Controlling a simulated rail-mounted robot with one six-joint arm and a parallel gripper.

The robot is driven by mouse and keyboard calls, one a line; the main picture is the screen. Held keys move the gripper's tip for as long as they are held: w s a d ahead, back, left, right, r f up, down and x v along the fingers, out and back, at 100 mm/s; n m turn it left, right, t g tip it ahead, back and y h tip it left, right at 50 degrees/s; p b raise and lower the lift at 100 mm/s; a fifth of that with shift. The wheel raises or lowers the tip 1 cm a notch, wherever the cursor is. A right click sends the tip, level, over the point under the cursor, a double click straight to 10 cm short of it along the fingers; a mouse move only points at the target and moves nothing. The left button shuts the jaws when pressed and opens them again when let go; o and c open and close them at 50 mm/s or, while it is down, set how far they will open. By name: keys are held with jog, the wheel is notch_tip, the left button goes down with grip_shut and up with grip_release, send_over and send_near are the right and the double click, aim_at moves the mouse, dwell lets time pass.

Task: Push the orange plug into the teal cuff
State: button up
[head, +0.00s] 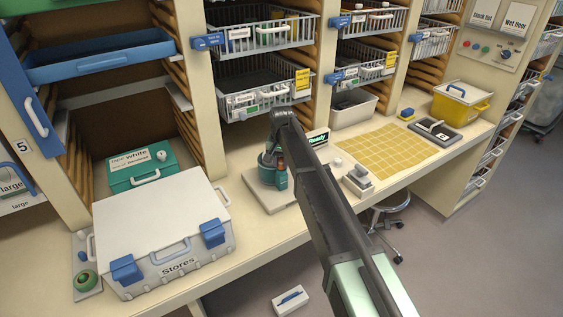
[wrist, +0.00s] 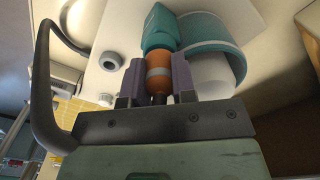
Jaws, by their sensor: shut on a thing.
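The orange plug (wrist: 158,61), with a pale band around it, stands between the two purple-grey fingers of my gripper (wrist: 157,78) in the wrist view. My gripper is shut on it. The teal cuff (wrist: 159,28) is directly beyond the plug's far end and in line with it. The two meet in the picture; I cannot tell how deep the plug sits.
A teal cylinder with a white band (wrist: 213,45) stands close right of the plug. The pale base plate (head: 262,200) lies under the fixture. A white Stores case (head: 155,225) is to the left. A small readout (head: 318,137) reads "Ready". A yellow mat (head: 390,148) lies to the right.

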jog(key=shift+f, duration=0.15)
jog(key=o, duration=1)
notch_tip(320, 180, up, 11)
jog(key=p, duration=1.1)
jog(key=shift+s+d+f+n+b, duration=0.35)
jog(key=shift+s+d+f+b, duration=1.55)
jog(key=shift+s+d, duration=2.8)
jog(key=shift+s+d+f+n+b, duration=0.3)
jog(key=shift+s+d+f+b, duration=2.15)
jog(key=shift+s, duration=3.9)
jog(key=shift+s+d+f+n+b, duration=0.35)
jog(key=shift+s+d+f+b, duration=1.05)
jog(key=shift+s+d, duration=3.5)
